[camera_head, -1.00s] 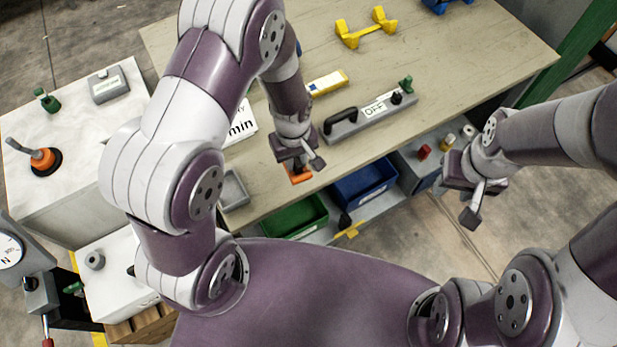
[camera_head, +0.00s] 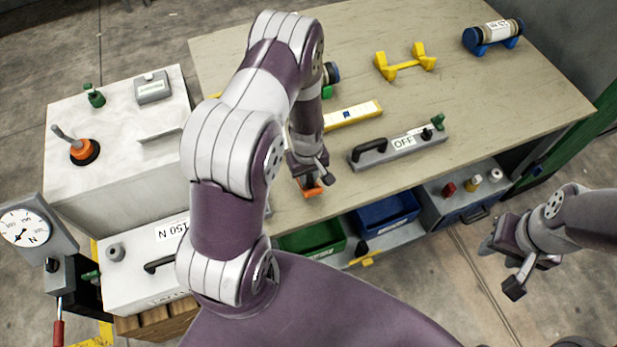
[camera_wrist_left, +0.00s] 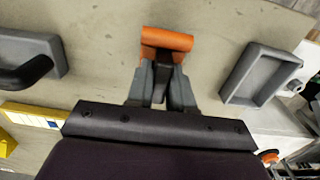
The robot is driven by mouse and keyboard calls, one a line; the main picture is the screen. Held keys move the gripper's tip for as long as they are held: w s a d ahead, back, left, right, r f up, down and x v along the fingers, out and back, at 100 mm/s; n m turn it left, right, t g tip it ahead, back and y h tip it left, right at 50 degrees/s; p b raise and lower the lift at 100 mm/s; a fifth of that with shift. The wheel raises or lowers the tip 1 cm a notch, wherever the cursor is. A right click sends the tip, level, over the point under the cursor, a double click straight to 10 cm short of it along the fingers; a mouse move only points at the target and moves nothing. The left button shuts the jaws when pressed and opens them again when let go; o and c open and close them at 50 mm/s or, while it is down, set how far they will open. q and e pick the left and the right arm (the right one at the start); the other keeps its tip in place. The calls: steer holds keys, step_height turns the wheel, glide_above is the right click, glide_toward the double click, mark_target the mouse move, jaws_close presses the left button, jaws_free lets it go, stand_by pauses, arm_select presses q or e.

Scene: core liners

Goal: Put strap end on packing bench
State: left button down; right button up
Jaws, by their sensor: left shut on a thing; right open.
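My left gripper (camera_head: 309,181) is shut on a small orange piece (camera_head: 312,190), which I take to be the strap end, at the front edge of the packing bench (camera_head: 480,105). In the left wrist view the orange piece (camera_wrist_left: 167,39) sits across the fingertips (camera_wrist_left: 160,72) over the bare bench top (camera_wrist_left: 105,30). I cannot tell whether it touches the surface. My right gripper (camera_head: 514,268) is open and empty, right of the bench and over the floor.
A grey bar marked OFF (camera_head: 398,148) lies right of my left gripper, with a yellow-white block (camera_head: 350,115) behind it. A yellow cradle (camera_head: 405,62) stands further back. A grey tray (camera_wrist_left: 260,74) shows in the left wrist view. Green (camera_head: 313,238) and blue (camera_head: 385,215) bins sit below the front edge.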

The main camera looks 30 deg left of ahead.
mark_target(308, 176)
arm_select(q)
steer(key=shift+f, duration=1.55)
steer(key=c, duration=1)
jaws_free()
